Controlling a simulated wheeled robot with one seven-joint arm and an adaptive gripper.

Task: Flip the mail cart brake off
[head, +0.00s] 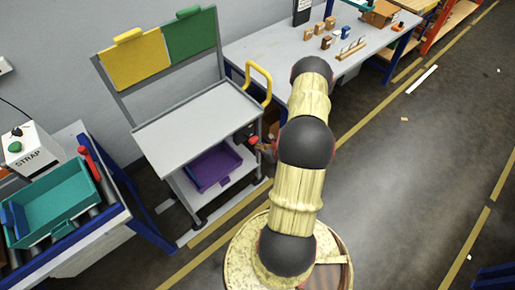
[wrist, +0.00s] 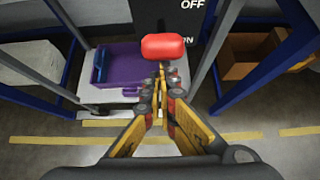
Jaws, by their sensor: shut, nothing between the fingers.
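The mail cart (head: 190,118) is grey, with a flat top and a lower shelf. Its brake has a red knob (wrist: 167,47) in front of a black plate (wrist: 172,17) marked OFF at the top and, lower down, a label of which only the N clearly shows beside the knob. The red knob also shows small at the cart's right side in the head view (head: 253,141). My gripper (wrist: 159,72) is shut and empty, its fingertips just below the knob in the wrist view; I cannot tell if they touch it. In the head view my arm partly hides the gripper.
A purple bin (head: 211,167) sits on the cart's lower shelf. A yellow handle (head: 260,78) rises at the cart's right corner. A workbench (head: 270,48) with small boxes stands behind. A roller stand with a teal bin (head: 58,200) is at left. The floor at right is mostly clear.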

